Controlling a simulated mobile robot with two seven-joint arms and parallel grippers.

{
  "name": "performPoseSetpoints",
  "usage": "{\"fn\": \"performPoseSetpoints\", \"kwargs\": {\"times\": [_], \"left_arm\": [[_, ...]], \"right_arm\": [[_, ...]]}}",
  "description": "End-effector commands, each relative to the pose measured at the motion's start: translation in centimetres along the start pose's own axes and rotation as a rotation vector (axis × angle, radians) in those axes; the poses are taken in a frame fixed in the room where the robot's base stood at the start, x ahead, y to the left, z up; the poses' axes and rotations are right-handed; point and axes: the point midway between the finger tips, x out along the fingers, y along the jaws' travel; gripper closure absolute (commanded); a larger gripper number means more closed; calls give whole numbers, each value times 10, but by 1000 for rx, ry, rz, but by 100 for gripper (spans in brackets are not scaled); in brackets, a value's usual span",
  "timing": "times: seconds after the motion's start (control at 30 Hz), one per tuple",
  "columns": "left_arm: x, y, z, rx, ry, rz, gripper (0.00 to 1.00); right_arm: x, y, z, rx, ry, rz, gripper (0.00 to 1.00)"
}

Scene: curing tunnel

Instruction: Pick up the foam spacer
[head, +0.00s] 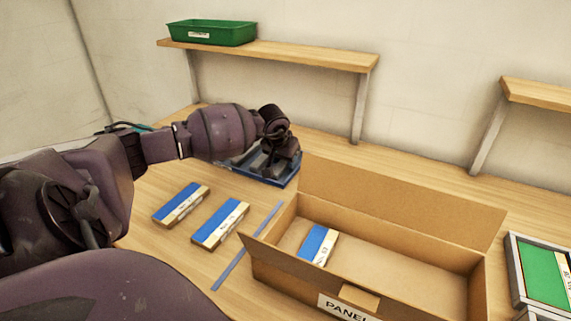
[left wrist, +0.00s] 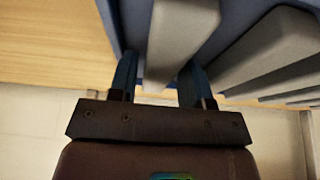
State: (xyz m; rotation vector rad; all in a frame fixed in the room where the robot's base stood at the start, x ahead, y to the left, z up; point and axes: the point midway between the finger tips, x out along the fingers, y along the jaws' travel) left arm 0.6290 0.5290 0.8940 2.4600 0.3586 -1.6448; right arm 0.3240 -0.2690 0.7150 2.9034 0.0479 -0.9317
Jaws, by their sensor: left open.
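A blue tray (head: 262,178) stands on the table beyond the cardboard box, partly hidden by my left arm. In the left wrist view, pale grey foam spacers lie side by side in it. One foam spacer (left wrist: 180,35) reaches between the two fingers of my left gripper (left wrist: 158,72). The fingers are apart, one on each side of it; I cannot tell whether they touch it. In the head view my left gripper (head: 285,150) is down at the tray. My right gripper is not in view.
An open cardboard box (head: 400,277) holds a blue-and-tan block (head: 318,243). Two similar blocks (head: 181,203) lie left of it, with a thin blue strip (head: 245,250) between. A green bin (head: 212,32) sits on the shelf (head: 300,53). A framed green panel (head: 542,272) is at right.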

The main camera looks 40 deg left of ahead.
Motion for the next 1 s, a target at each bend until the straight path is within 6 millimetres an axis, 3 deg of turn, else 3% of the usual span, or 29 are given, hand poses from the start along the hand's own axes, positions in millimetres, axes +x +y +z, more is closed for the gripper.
{"fn": "performPoseSetpoints", "kwargs": {"times": [0.1, 0.33, 0.67, 0.83, 1.0], "left_arm": [[-1, 0, 0, 0, 1, 0, 57], [-1, 0, 0, 0, 1, 0, 91], [-6, 0, -3, 0, 2, -1, 91], [-29, -1, -13, 2, 6, -2, 91], [-67, -1, -29, 1, 7, -2, 91]], "right_arm": [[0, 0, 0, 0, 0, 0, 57], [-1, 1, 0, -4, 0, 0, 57], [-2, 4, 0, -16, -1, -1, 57], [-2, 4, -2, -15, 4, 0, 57], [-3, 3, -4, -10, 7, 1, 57]]}}
